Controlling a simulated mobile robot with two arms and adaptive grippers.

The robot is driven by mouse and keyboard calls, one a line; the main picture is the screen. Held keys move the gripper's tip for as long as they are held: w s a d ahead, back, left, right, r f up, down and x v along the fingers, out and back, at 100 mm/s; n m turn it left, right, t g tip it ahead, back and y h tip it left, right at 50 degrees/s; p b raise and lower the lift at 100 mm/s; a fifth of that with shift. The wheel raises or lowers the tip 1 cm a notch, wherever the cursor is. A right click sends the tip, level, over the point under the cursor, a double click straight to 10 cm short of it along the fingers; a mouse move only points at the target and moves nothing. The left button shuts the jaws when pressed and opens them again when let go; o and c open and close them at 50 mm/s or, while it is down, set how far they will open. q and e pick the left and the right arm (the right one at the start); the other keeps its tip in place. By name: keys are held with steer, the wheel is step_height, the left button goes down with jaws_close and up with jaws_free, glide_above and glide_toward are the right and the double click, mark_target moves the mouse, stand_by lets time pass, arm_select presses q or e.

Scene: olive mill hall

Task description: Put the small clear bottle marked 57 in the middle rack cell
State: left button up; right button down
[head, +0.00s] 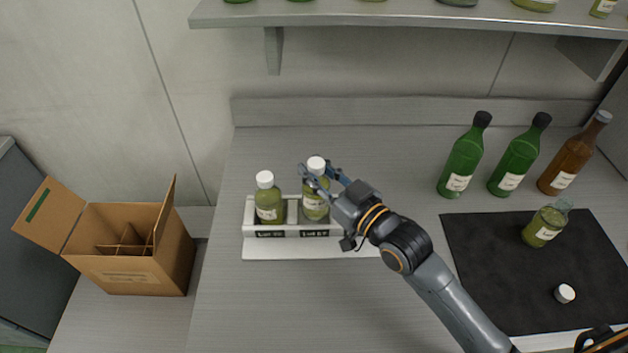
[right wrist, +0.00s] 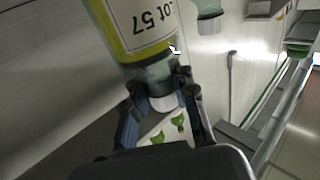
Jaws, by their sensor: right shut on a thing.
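The small clear bottle marked 57 (head: 314,205) has a white cap and green-yellow contents. My gripper hides the right cell. My left gripper is out of view.
A divided cardboard box (head: 130,268) stands open at left. At right stand two green bottles (head: 461,160) (head: 517,158) and a brown bottle (head: 572,156). A dark mat (head: 500,285) holds an uncapped bottle (head: 545,224) and a loose white cap (head: 564,293). A shelf (head: 400,16) hangs above.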

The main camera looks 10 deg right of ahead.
steer(key=f, duration=0.3)
steer(key=shift+w+a+p, duration=0.15)
steer(key=shift+w+p, duration=0.1)
steer(key=shift+p, duration=0.1)
steer(key=shift+f, duration=0.4)
steer(key=c, duration=1.1)
jaws_free()
steer(key=shift+f, duration=0.1)
